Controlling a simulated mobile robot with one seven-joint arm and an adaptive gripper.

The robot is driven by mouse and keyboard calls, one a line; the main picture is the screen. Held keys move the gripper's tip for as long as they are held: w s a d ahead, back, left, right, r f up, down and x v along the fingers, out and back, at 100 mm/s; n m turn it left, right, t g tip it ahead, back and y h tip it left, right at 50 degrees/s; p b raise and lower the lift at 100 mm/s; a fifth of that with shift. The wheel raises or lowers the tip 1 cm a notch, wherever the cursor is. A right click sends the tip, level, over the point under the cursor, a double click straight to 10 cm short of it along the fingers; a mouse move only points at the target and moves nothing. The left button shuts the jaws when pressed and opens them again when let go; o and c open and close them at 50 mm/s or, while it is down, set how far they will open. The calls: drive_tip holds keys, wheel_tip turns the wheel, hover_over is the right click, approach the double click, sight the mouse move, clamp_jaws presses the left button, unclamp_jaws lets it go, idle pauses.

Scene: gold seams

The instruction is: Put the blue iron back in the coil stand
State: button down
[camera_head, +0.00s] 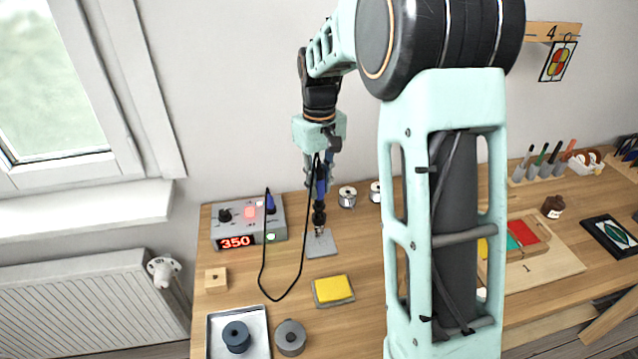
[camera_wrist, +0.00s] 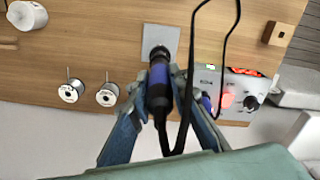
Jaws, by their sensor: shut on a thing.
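The blue iron (camera_wrist: 159,76) is between the fingers of my gripper (camera_wrist: 160,98), which is shut on it. In the head view my gripper (camera_head: 320,172) holds the iron (camera_head: 321,188) roughly upright, tip end down. The coil stand's grey base plate (camera_head: 325,246) lies on the table directly below; it also shows in the wrist view (camera_wrist: 170,34). A dark, narrow part stands between the iron's handle and the plate. I cannot tell whether it is the coil or the iron's front end, nor whether the tip is inside a coil.
The iron's black cable (camera_head: 263,262) loops over the table. A station (camera_head: 230,228) reading 350 stands left of the plate, with a blue upright thing (camera_head: 270,204) at it. Solder spools (camera_head: 347,197) stand right. A yellow sponge (camera_head: 334,290) and a metal tray (camera_head: 260,326) lie in front.

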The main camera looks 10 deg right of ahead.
sight(319, 169)
drive_tip(key=shift+f+b, duration=0.95)
drive_tip(key=shift+f, duration=0.6)
drive_tip(key=c, duration=1.2)
unclamp_jaws()
drive_tip(key=shift+c, duration=0.2)
drive_tip(key=shift+r, duration=0.1)
drive_tip(key=shift+r+p, duration=2.8)
drive_tip(key=shift+r, duration=0.65)
